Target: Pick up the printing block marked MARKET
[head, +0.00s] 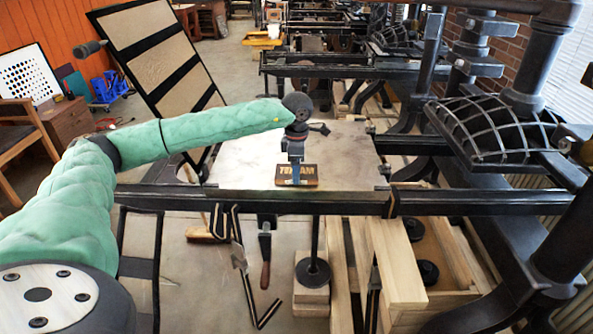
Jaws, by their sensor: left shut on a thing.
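The printing block (309,182) is a small brown wooden block with pale lettering on its front that seems to read reversed, like MARKET backwards. It is at the press bed (245,165), near the bed's front rail. My left gripper (295,174) comes down from above and is shut on the block, its fingers covering the middle of the lettering. I cannot tell whether the block touches the bed or is slightly above it. My right gripper is not in view.
A dark front rail (250,199) crosses before the bed. A tilted framed panel (160,62) stands behind my left arm. The heavy press frame (487,130) stands on the right. A brush (205,236) and tools lie below. The bed around the block is mostly clear.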

